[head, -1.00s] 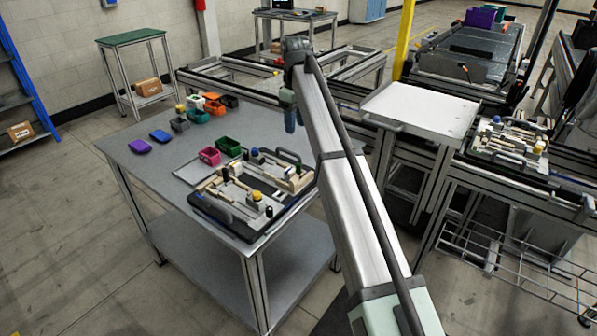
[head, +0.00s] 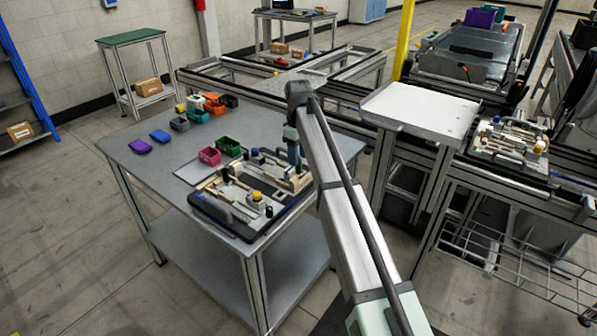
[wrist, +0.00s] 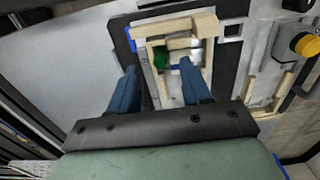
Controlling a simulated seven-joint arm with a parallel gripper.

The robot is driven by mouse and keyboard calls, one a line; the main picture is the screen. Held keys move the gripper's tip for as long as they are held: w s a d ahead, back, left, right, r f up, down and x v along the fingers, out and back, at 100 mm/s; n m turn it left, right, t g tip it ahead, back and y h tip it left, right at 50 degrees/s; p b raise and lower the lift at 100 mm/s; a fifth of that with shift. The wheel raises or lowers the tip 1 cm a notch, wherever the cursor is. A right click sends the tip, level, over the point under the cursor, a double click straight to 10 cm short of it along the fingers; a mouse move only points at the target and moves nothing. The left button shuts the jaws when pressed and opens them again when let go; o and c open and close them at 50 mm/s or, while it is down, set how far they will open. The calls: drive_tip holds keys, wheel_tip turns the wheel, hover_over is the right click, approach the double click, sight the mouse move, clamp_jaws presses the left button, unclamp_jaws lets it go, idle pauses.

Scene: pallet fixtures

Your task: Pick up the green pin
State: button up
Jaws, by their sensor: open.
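The green pin (wrist: 160,57) shows in the wrist view as a small dark green shape inside a light wooden frame (wrist: 204,25). The frame is on the pallet fixture (wrist: 232,60). My gripper (wrist: 158,66) has two blue fingers, spread apart with nothing held between them. The green pin appears between and just beyond the fingertips; the height gap cannot be told. In the head view my gripper (head: 294,158) is at the far right part of the pallet fixture (head: 212,209) on the table. I cannot make out the green pin there.
Magenta (head: 209,156), green (head: 228,146) and other small bins stand behind and left. The table's front left (head: 150,172) is clear.

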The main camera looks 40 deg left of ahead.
wheel_tip(320, 180, down, 2)
drive_tip(key=shift+f, duration=0.1)
clamp_jaws()
idle(0.5)
